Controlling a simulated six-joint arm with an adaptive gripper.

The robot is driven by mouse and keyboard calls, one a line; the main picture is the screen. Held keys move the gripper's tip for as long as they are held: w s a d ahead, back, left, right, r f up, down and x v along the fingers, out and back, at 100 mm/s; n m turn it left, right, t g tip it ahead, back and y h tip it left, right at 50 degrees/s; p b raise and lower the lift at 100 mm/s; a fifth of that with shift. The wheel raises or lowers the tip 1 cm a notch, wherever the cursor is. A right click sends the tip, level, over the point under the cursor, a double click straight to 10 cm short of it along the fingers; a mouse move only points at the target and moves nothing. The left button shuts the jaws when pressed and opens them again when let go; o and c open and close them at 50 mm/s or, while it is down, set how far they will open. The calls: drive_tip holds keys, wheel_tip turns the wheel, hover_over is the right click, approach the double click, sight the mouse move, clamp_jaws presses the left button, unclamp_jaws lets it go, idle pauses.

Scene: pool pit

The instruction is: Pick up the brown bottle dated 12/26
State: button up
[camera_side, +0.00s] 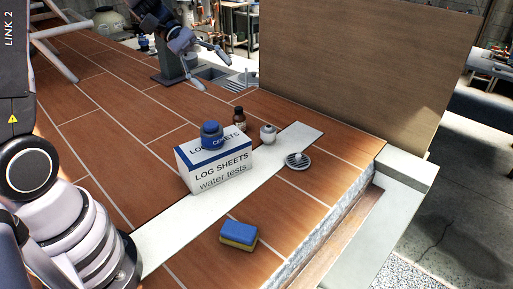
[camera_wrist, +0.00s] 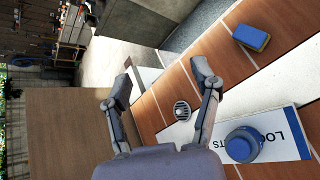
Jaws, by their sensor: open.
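A small brown bottle (camera_side: 239,117) with a dark cap stands upright just behind the log sheets box in the side view. Its label is too small to read, so I cannot tell a date. I do not see it in the wrist view. My gripper (camera_side: 218,50) is high at the top of the side view, above and behind the bottle and well apart from it. In the wrist view my gripper (camera_wrist: 161,80) has its two fingers spread with nothing between them.
The log sheets box (camera_side: 222,170) carries a blue-lidded jar (camera_side: 212,136). A pale round jar (camera_side: 268,134) stands right of the bottle. A drain grate (camera_side: 297,161) and a blue-yellow sponge (camera_side: 238,236) lie nearer. A tall brown panel (camera_side: 355,75) rises behind.

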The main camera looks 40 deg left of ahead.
drive_tip(key=w+a+f+n+t+h, duration=0.25)
drive_tip(key=w+a+f+n, duration=0.25)
drive_tip(key=w, duration=0.3)
drive_tip(key=n+t+y, duration=0.9)
drive_tip(key=n+t, duration=0.4)
drive_tip(key=n, duration=0.3)
approach(239, 110)
drive_tip(key=shift+s+a+f+h, duration=0.15)
drive_tip(key=shift+s+a+f, duration=0.15)
drive_tip(key=shift+s+a, duration=0.3)
drive_tip(key=shift+s+a+f+h, duration=0.1)
drive_tip(key=shift+s+a+f, duration=0.2)
drive_tip(key=shift+s+a, duration=0.25)
drive_tip(key=shift+w+a+f+n, duration=0.1)
drive_tip(key=shift+w+f+n, duration=0.05)
drive_tip(key=shift+f+n, duration=0.15)
drive_tip(key=x, duration=0.8)
drive_tip(key=shift+f, duration=0.1)
drive_tip(key=shift+r+x, duration=0.15)
drive_tip(key=shift+x, duration=1.2)
drive_tip(key=shift+r+x, duration=0.15)
drive_tip(key=shift+x, duration=1.2)
clamp_jaws()
